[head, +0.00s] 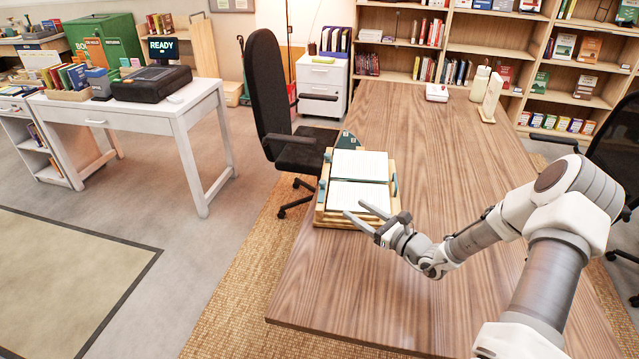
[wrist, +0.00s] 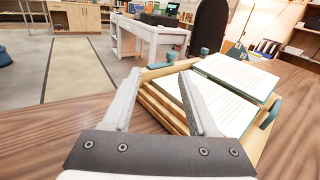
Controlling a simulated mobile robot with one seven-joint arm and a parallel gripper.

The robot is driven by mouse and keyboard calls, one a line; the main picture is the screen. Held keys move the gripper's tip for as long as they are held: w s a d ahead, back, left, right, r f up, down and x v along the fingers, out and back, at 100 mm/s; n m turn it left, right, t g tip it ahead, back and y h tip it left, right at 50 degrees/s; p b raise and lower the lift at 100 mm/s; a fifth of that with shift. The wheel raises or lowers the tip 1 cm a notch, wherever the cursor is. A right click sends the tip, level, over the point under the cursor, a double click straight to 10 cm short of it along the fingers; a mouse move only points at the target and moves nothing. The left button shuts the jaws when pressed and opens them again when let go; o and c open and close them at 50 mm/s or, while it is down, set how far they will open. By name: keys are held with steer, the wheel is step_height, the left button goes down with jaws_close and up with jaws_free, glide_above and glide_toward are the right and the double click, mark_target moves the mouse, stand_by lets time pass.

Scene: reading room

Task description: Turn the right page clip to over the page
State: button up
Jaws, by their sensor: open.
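An open book (head: 360,165) with white pages lies on a wooden stand (head: 333,219) on the table. A teal clip (head: 394,185) is at the stand's right edge; it also shows at the right in the wrist view (wrist: 270,112). Two more teal clips are on the opposite edge, one near (wrist: 170,55) and one farther (wrist: 204,52). None visibly lies across a page. My gripper (head: 354,208) is open and empty, its fingers at the stand's near side. In the wrist view, my gripper's (wrist: 161,75) right finger hides part of the near page.
The brown table (head: 420,120) is mostly bare to the right and behind the stand. A dark green piece (head: 346,140) is at the stand's far side. A black chair (head: 290,140) stands close at the left.

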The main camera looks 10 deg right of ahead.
mark_target(325, 184)
steer(key=shift+w+d+f+m+t+h, duration=0.4)
steer(key=shift+d+f+m+h, duration=0.1)
steer(key=shift+d+f+m, duration=0.25)
steer(key=shift+w+a, duration=0.2)
steer(key=shift+w, duration=0.05)
steer(key=b+x, duration=0.1)
steer(key=x, duration=1.5)
steer(key=shift+w+a+b, duration=0.2)
steer(key=shift+b, duration=0.2)
jaws_close()
